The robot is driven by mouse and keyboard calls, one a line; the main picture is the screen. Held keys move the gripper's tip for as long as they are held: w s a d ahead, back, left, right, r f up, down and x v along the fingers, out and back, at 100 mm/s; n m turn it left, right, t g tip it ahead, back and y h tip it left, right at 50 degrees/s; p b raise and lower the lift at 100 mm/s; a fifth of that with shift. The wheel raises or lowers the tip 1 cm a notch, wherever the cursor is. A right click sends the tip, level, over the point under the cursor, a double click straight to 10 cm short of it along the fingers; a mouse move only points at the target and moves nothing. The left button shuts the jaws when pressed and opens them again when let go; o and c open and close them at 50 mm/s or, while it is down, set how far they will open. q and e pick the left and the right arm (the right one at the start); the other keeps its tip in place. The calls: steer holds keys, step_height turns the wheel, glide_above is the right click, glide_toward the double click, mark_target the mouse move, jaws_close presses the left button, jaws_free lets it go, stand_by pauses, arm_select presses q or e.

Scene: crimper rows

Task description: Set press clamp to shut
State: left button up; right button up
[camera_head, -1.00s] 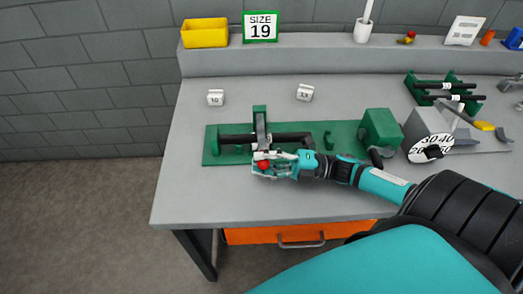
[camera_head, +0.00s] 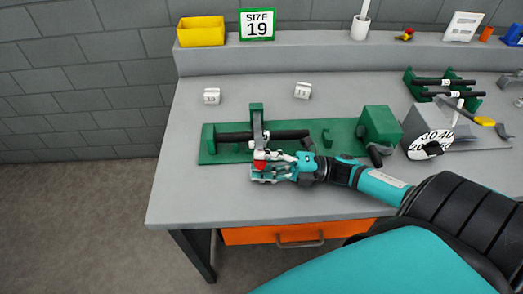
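The press clamp is on a long green base (camera_head: 222,153) on the bench. It has an upright green post (camera_head: 257,120), and a dark rod (camera_head: 290,134) lies across the fixture. A red knob (camera_head: 260,161) is low in front of the post, with a pale piece just above it. My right gripper (camera_head: 263,172) comes from the right and is at the knob. Its fingers overlap the knob in the picture, and I cannot tell whether they grip it or only touch it. My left gripper is not in view.
A green block (camera_head: 380,124) with a dark handle stands at the base's right end, beside a grey unit with a number dial (camera_head: 431,145). A size 19 sign (camera_head: 257,24) is on the shelf.

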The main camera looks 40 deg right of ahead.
steer(key=shift+w+r, duration=0.1)
steer(key=shift+a+r, duration=0.1)
steer(key=shift+r, duration=0.05)
step_height(320, 180, up, 10)
steer(key=shift+f, duration=0.15)
stand_by(0.4)
steer(key=s+p+v, duration=0.1)
steer(key=p+v, duration=0.3)
steer(key=v, duration=1.6)
steer(key=shift+a+r, duration=0.2)
steer(key=shift+r, duration=0.05)
stand_by(1.0)
